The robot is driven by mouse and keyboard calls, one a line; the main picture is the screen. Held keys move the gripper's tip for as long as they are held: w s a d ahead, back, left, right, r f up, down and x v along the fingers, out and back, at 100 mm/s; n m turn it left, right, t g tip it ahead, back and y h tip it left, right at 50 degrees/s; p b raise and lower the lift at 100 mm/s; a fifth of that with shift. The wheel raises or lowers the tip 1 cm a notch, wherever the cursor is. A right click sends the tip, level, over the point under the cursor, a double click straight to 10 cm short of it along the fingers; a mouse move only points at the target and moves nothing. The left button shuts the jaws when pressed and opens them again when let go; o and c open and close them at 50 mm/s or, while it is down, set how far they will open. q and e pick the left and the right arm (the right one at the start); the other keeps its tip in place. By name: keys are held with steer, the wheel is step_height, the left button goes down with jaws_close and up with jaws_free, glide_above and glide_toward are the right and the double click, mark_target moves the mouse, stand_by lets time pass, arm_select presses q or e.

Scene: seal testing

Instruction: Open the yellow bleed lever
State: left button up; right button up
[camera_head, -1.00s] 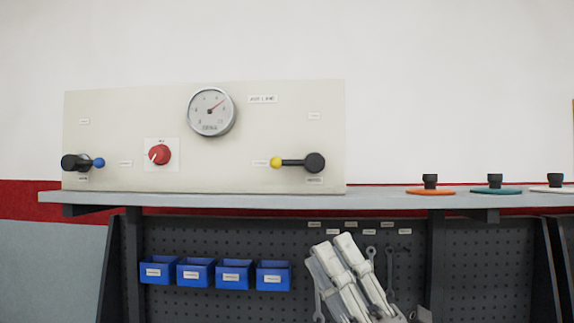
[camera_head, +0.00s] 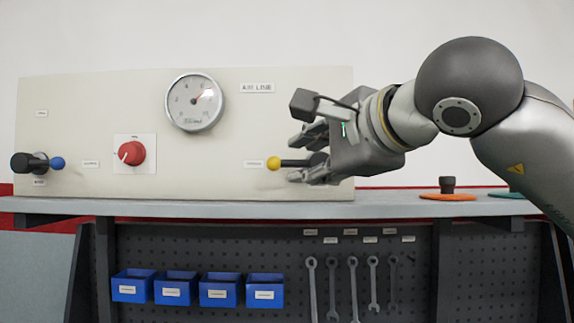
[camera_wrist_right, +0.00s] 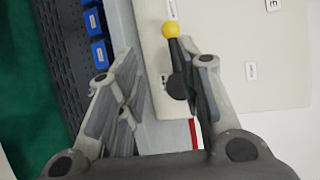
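The yellow bleed lever (camera_head: 274,163) sticks out from the right part of the cream panel (camera_head: 100,100). Its yellow ball points left and its black hub is partly hidden behind my right gripper (camera_head: 298,160). My right gripper is at the panel's right side, with its fingers apart and pointing left, close to the lever. In the right wrist view the gripper (camera_wrist_right: 165,75) is open, and the lever's yellow ball (camera_wrist_right: 171,29) and black arm lie near the right finger. Contact cannot be told. My left gripper is not in view.
A gauge (camera_head: 194,102), a red knob (camera_head: 131,153) and a blue-tipped lever (camera_head: 57,163) are on the panel. The panel stands on a grey shelf (camera_head: 200,207). Below hang blue bins (camera_head: 176,288) and wrenches (camera_head: 333,285). An orange disc (camera_head: 447,196) lies to the right.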

mark_target(294, 164)
steer(key=shift+m+t+h, duration=0.3)
steer(key=shift+h, duration=0.2)
steer(key=w+p, duration=0.1)
steer(key=w, duration=0.2)
steer(key=w+a+p, duration=0.1)
steer(key=w+p, duration=0.1)
steer(key=w, duration=0.1)
steer(key=w+a+p, duration=0.1)
steer(key=w+p, duration=0.1)
steer(key=w, duration=0.1)
steer(key=shift+a, duration=0.1)
steer(key=shift+w+a+f+p, duration=0.2)
steer(key=shift+w+f+p, duration=0.1)
steer(key=shift+w, duration=0.1)
jaws_close()
